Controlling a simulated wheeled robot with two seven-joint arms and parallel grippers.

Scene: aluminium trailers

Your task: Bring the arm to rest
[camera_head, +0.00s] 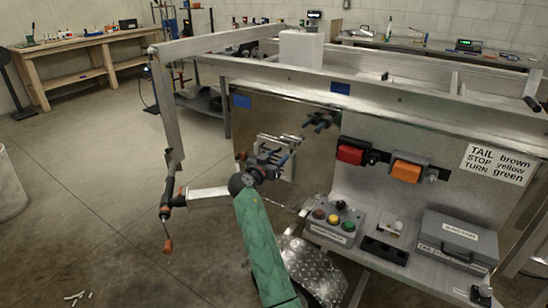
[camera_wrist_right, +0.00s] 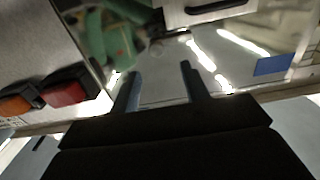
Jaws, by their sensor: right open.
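My right arm (camera_head: 262,245), in a green quilted sleeve, reaches up from the bottom of the head view. My right gripper (camera_head: 279,155) is in front of the shiny metal panel (camera_head: 240,128) on the trailer's side. In the right wrist view its two fingers (camera_wrist_right: 159,84) stand apart with nothing between them. The panel fills the space beyond them and carries a blurred green reflection. I cannot tell how close the fingertips are to the panel. My left gripper is not in view.
Right of the gripper are a red lamp (camera_head: 351,151), an orange lamp (camera_head: 406,170), a button box (camera_head: 333,222) and a grey junction case (camera_head: 458,240). A trailer post with a clamp (camera_head: 166,205) stands left. The floor (camera_head: 90,220) at left is mostly clear.

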